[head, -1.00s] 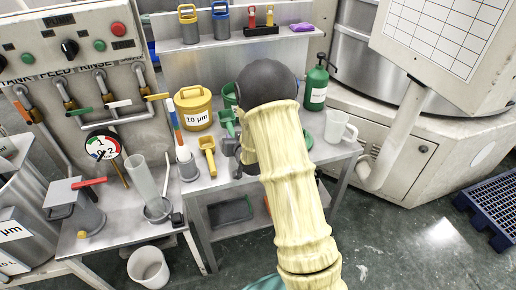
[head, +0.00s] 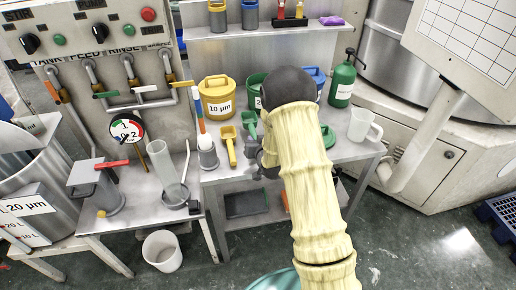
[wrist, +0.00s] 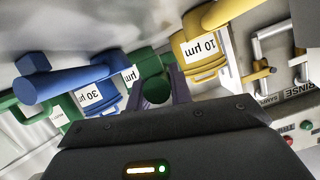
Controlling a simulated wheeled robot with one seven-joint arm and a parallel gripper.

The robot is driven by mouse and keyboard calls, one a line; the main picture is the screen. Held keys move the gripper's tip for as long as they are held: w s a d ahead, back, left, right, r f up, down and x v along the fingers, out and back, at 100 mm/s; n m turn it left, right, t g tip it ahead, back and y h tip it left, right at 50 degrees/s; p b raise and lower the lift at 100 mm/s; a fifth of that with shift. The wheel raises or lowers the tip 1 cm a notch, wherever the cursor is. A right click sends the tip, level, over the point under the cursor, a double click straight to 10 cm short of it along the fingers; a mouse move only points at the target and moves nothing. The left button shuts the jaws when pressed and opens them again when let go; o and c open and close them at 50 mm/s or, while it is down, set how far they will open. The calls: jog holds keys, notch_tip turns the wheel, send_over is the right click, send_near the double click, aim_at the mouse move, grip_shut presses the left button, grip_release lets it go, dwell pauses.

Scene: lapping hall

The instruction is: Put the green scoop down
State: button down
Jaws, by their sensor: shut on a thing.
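The green scoop (head: 250,122) is in the head view, in front of the green tub and just right of a yellow scoop (head: 230,147). My gripper (head: 262,158) is at its lower end, over the front of the steel bench (head: 216,172). In the wrist view my gripper (wrist: 156,92) is shut on the scoop's green handle (wrist: 156,90), whose round end shows between the fingers. My arm and wrist partly hide the gripper in the head view. I cannot tell whether the scoop touches the bench.
A yellow 10 µm tub (head: 217,97), a green tub (head: 256,84) and a blue tub (head: 318,78) stand behind. A green lid (head: 328,136), a green bottle (head: 342,82) and a white jug (head: 361,126) are to the right. A blue scoop (wrist: 60,85) shows in the wrist view.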

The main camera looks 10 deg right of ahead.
jog(key=shift+d, duration=0.15)
jog(key=shift+w+f, duration=0.1)
jog(key=shift+f, duration=0.1)
notch_tip(320, 180, down, 3)
jog(key=shift+d+f, duration=0.1)
jog(key=shift+d, duration=0.05)
jog(key=shift+a+f, duration=0.2)
jog(key=shift+f, duration=0.1)
jog(key=shift+a, duration=0.25)
jog(key=shift+d+f, duration=0.1)
jog(key=c, duration=1.3)
grip_release()
jog(key=shift+d, duration=0.1)
jog(key=shift+o, duration=0.2)
jog(key=shift+d, duration=0.1)
